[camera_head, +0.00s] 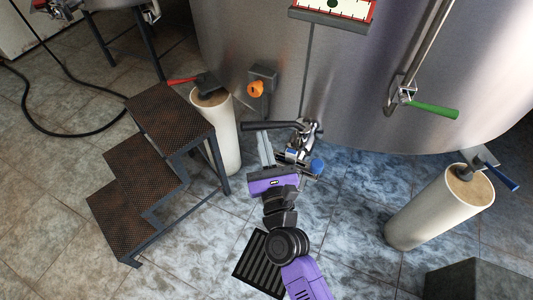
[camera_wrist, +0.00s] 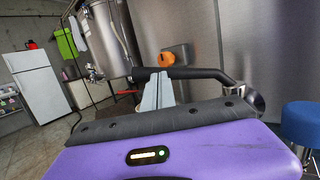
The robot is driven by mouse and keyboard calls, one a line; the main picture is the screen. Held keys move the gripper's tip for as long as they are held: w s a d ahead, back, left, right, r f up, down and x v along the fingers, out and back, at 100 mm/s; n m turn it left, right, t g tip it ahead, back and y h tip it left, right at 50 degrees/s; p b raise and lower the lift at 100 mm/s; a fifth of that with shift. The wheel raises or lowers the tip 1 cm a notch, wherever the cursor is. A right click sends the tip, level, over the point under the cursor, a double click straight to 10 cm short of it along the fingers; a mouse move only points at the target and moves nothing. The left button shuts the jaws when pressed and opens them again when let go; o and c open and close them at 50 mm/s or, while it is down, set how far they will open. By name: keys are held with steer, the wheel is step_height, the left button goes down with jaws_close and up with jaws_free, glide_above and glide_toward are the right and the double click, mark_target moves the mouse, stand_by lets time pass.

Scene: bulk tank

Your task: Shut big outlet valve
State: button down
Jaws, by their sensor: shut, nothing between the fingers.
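The big outlet valve (camera_head: 303,135) is a metal fitting low on the front of the tank. Its lever has a black grip (camera_head: 262,126) that points left, roughly level, in the head view. In the wrist view the black grip (camera_wrist: 195,73) crosses above my gripper, and its metal arm bends down to the right. My gripper (camera_head: 264,138) is shut and empty. Its fingertips (camera_wrist: 158,76) overlap the left part of the grip in the wrist view. I cannot tell whether they touch it. The valve body is partly hidden behind my gripper.
Metal steps (camera_head: 150,150) stand at left. An orange knob (camera_head: 255,89) sits on the tank above the grip. A blue round part (camera_head: 317,166) is right of my gripper. Pale cylindrical legs (camera_head: 440,207) flank the valve. A green-handled valve (camera_head: 433,109) is at right. A floor drain (camera_head: 258,265) lies in front.

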steer(key=shift+w+a, duration=0.1)
steer(key=shift+w, duration=0.1)
steer(key=shift+w+r, duration=0.1)
